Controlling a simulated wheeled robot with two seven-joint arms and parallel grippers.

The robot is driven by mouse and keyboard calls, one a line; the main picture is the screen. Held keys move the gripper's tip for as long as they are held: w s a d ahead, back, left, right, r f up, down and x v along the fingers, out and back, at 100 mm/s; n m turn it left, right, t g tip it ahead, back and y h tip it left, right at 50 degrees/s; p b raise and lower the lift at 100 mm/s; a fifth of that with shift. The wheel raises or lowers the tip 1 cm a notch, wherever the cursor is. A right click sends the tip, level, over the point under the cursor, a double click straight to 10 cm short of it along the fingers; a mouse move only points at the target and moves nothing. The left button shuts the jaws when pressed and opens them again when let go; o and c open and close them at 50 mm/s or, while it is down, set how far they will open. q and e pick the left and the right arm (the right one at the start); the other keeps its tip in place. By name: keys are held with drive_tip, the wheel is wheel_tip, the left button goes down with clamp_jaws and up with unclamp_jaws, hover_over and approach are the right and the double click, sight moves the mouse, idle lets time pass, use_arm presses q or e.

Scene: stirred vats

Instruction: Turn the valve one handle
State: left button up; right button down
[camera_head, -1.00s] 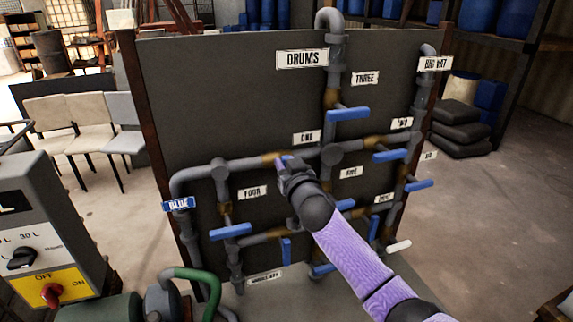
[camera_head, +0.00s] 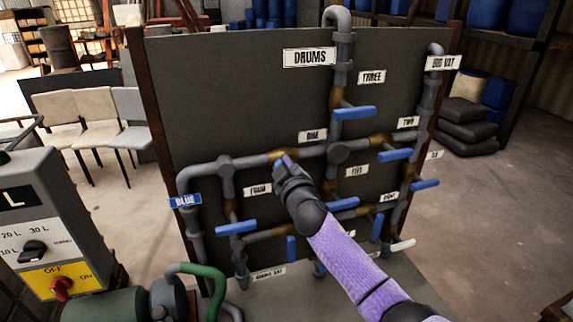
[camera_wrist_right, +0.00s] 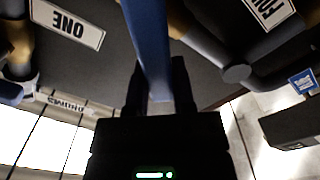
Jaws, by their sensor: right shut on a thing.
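The valve one handle is a blue lever (camera_wrist_right: 150,45); in the wrist view it runs from the top edge down between the fingers. My right gripper (camera_wrist_right: 156,82) is shut on it. In the head view my right gripper (camera_head: 283,165) is at the brass valve body (camera_head: 277,156) in the upper pipe, under the ONE label (camera_head: 312,136). The gripper hides most of the handle there, so its exact angle is hard to tell. The ONE label also shows upside down in the wrist view (camera_wrist_right: 68,23). My left gripper is not in view.
Other blue handles are close by: valve three's (camera_head: 354,112) to the upper right, one (camera_head: 343,204) right of my wrist and valve four's (camera_head: 236,228) below left. Grey pipes cross the dark board (camera_head: 230,90). A control box (camera_head: 45,225) stands at the left.

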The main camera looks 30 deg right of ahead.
drive_tip(key=n, duration=0.3)
drive_tip(key=f+n, duration=0.1)
drive_tip(key=shift+w+a+f+n, duration=0.1)
drive_tip(key=shift+a+n, duration=0.2)
drive_tip(key=shift+a, duration=0.05)
drive_tip(key=shift+a+f+n+b, duration=0.15)
drive_tip(key=shift+f+n, duration=0.15)
drive_tip(key=shift+n, duration=0.9)
drive_tip(key=shift+f+n+b, duration=0.15)
drive_tip(key=shift+f+n, duration=0.15)
drive_tip(key=shift+n, duration=0.9)
drive_tip(key=shift+c, duration=2.3)
unclamp_jaws()
drive_tip(key=v, duration=1)
drive_tip(key=shift+p, duration=0.35)
